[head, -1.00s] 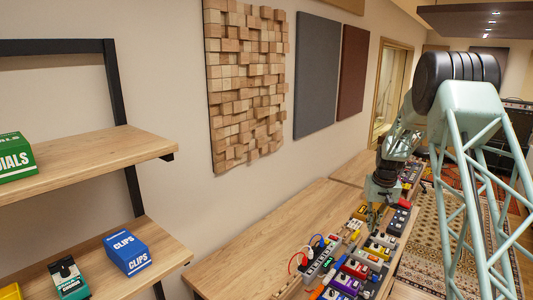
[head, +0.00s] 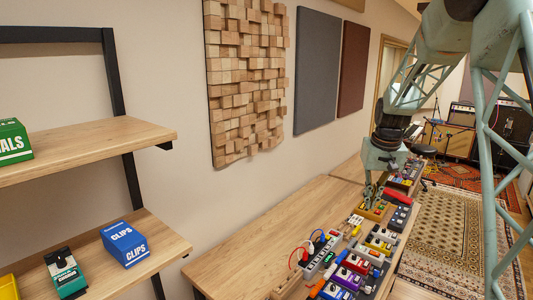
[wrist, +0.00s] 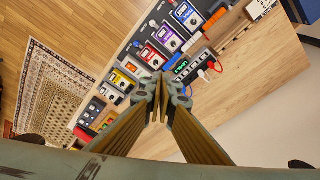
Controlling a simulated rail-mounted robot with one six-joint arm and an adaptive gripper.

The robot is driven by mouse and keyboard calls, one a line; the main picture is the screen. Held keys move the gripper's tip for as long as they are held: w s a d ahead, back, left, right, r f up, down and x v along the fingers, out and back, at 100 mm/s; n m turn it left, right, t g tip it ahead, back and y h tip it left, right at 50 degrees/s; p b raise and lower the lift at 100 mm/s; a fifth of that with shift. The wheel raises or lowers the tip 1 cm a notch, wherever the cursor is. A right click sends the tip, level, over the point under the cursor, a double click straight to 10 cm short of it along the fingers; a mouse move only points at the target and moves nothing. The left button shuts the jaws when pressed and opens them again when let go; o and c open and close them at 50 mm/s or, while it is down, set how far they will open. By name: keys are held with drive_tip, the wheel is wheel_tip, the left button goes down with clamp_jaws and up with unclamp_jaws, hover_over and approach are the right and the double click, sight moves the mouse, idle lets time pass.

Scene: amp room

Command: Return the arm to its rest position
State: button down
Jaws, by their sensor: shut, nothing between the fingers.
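My gripper (head: 371,203) hangs pointing down above the far part of the pedal row on the wooden bench (head: 262,226) in the head view. In the wrist view its two long fingers (wrist: 160,98) meet at the tips, shut and with nothing between them. The pedals (wrist: 150,55) lie below and beyond the fingertips. My arm reaches in from the upper right of the head view, its upper part cut off by the frame edge.
A power strip (head: 320,258) with plugged cables lies beside the pedals. A patterned rug (head: 450,240) covers the floor at right; amplifiers (head: 462,128) stand behind.

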drive_tip(key=s+a+r+b, duration=0.2)
drive_tip(key=s+a+r, duration=0.2)
drive_tip(key=s, duration=0.5)
drive_tip(key=s+a+r+b, duration=0.1)
drive_tip(key=s+a+r, duration=0.25)
drive_tip(key=s, duration=0.55)
drive_tip(key=s+a+r+b, duration=0.25)
drive_tip(key=s+r, duration=0.25)
drive_tip(key=s, duration=0.4)
drive_tip(key=s+a+f+b, duration=0.2)
drive_tip(key=s+f, duration=0.1)
drive_tip(key=s, duration=1.1)
drive_tip(key=s+a+f+n+t+b, duration=0.1)
drive_tip(key=s+a+f+b, duration=0.1)
drive_tip(key=s, duration=1.3)
drive_tip(key=shift+a+f+t, duration=0.3)
drive_tip(key=shift+a+f, duration=0.3)
drive_tip(key=shift+a, duration=0.2)
